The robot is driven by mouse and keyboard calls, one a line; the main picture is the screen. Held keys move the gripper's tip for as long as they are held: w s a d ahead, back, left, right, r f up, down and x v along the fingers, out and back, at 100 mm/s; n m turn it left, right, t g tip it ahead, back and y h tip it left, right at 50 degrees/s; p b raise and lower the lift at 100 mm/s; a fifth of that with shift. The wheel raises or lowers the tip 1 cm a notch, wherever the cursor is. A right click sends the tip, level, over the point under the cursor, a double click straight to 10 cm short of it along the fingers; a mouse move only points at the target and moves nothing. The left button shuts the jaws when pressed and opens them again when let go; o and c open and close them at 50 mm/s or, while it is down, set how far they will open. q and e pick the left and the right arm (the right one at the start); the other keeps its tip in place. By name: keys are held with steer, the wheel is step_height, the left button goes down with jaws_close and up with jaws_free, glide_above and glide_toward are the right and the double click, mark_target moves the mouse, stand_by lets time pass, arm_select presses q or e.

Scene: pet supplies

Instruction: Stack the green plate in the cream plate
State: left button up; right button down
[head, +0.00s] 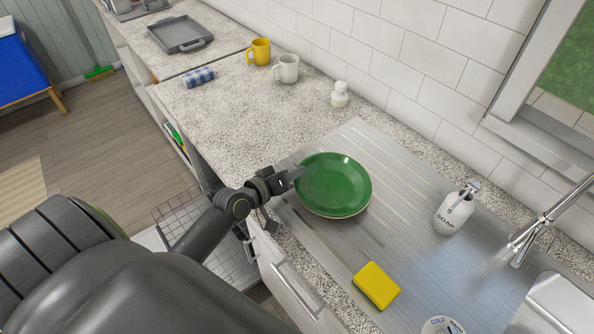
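The green plate (336,183) is on the ribbed steel drainboard in the head view, face up. A thin pale edge shows along its near rim; I cannot tell whether this is the plate's own edge or the cream plate under it. No cream plate shows clearly elsewhere. My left gripper (296,175) is at the plate's left rim, with its tip against or just over it. I cannot tell whether its fingers are closed on the rim. My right gripper is not in view.
A yellow and green sponge (377,285) lies on the drainboard's near side. A soap bottle (454,209) and the tap (541,232) stand to the right. Mugs (287,68), a rolled cloth (198,77) and a grey tray (180,35) are at the back. The speckled counter (215,125) has free room.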

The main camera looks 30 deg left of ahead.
arm_select(q)
steer(key=v, duration=1)
steer(key=shift+s+a+r, duration=0.15)
steer(key=shift+s, duration=0.1)
